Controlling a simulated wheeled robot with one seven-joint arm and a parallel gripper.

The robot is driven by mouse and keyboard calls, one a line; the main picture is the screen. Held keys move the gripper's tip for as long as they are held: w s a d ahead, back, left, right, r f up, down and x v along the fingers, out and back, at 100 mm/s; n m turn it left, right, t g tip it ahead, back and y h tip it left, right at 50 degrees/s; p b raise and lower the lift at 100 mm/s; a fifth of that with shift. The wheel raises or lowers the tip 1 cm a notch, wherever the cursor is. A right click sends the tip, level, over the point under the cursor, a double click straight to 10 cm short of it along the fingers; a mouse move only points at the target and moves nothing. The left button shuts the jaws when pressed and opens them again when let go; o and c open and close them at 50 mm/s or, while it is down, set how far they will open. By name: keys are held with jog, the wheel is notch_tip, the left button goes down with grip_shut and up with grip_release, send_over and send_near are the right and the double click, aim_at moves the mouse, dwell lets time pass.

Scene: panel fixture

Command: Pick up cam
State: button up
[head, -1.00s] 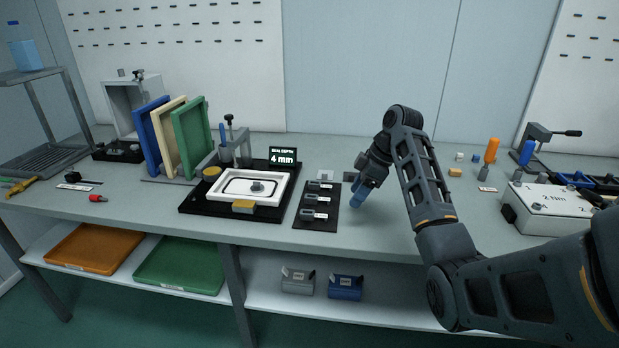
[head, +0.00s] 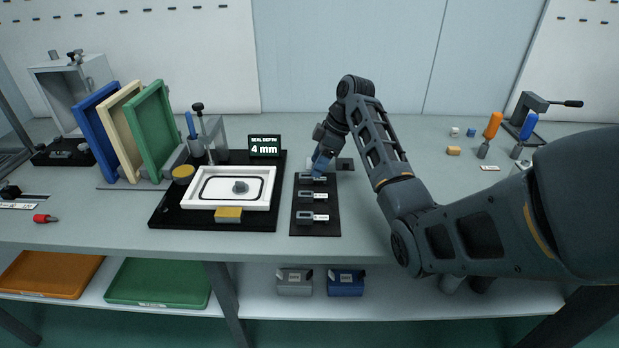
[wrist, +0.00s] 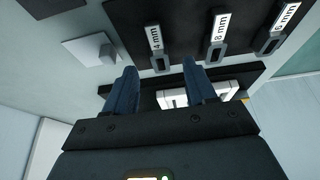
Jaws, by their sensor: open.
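Three small dark grey cams with white labels lie in a row on a black rack (head: 300,226). In the wrist view they read 4 mm (wrist: 159,58), 8 mm (wrist: 216,54) and 6 mm (wrist: 268,47). My gripper (head: 318,172) is at the far end of the rack, over the 4 mm cam; the middle cam (head: 306,196) and near cam (head: 306,217) are clear of it. In the wrist view my gripper's two blue fingers (wrist: 161,65) are apart, with the 4 mm cam showing between their tips. Contact cannot be told.
A black fixture (head: 165,216) with a white frame (head: 230,200) stands left of the rack. A display (head: 265,146) behind it reads "SEAL DEPTH 4 mm". Coloured panels (head: 155,130) stand further left. Orange and blue-handled tools (head: 492,127) stand at right.

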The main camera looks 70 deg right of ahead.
aim_at(313, 179)
jog(key=x, duration=0.4)
jog(key=shift+c, duration=0.2)
grip_shut()
dwell(0.3)
